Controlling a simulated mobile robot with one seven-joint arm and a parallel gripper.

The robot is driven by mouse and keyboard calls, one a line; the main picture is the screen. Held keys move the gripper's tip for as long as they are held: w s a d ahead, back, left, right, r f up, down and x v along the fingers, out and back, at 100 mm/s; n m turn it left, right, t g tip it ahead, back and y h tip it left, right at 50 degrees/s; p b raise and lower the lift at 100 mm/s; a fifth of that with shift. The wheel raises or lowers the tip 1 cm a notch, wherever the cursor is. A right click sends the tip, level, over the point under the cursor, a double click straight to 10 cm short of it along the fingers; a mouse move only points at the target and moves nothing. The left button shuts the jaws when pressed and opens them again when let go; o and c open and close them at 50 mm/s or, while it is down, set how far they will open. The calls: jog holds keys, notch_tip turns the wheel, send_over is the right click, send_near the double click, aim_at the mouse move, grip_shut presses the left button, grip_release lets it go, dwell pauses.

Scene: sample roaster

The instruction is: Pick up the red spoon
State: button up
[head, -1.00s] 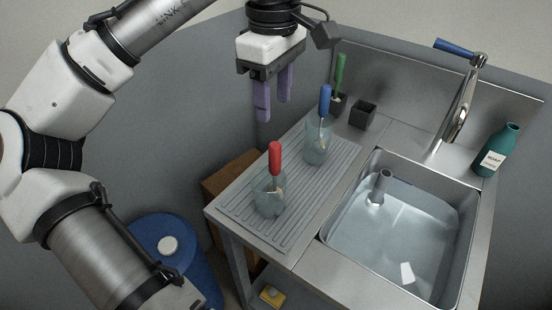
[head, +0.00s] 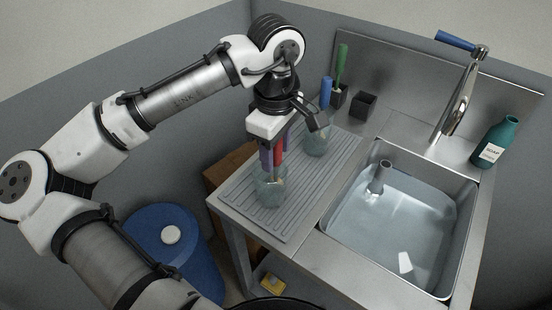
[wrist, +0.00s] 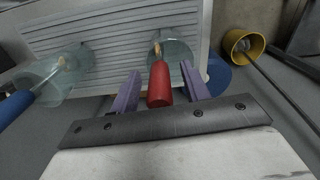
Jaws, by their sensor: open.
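The red spoon (head: 279,156) stands handle up in a clear glass (head: 270,187) on the ridged drainboard. In the wrist view its red handle (wrist: 160,84) lies between the two purple fingers of my gripper (wrist: 161,88), with gaps on both sides. In the head view my gripper (head: 273,152) is over the glass, with its fingers beside the handle. It is open and not closed on the spoon. Part of the handle is hidden behind my gripper in the head view.
A second glass (head: 316,142) with a blue-handled spoon (head: 326,92) stands behind. A green-handled brush (head: 342,66) and a dark cup (head: 363,105) are at the back. The water-filled sink (head: 385,225), tap (head: 462,95) and soap bottle (head: 497,141) are to the right.

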jog(key=shift+f, duration=0.25)
grip_shut()
